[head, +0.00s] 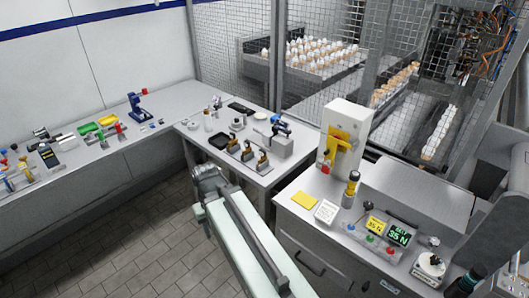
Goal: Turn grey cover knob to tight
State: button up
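A grey metal cover or housing (420,197) stands on the right-hand bench. I cannot make out a knob on it for certain, nor any tight marking. My arm runs up from the bottom middle to a grey joint on the left of the right-hand bench. No gripper fingers can be made out.
A mesh fence stands behind. The tiled floor (130,235) at left is clear.

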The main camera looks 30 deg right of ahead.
aim_at(433, 241)
jog(key=z, duration=2.05)
jog(key=k, duration=0.75)
jog(key=z, duration=0.4)
jog(key=i, duration=0.95)
jog(key=u, duration=0.25)
jog(key=k, duration=0.15)
jog(key=z, duration=0.05)
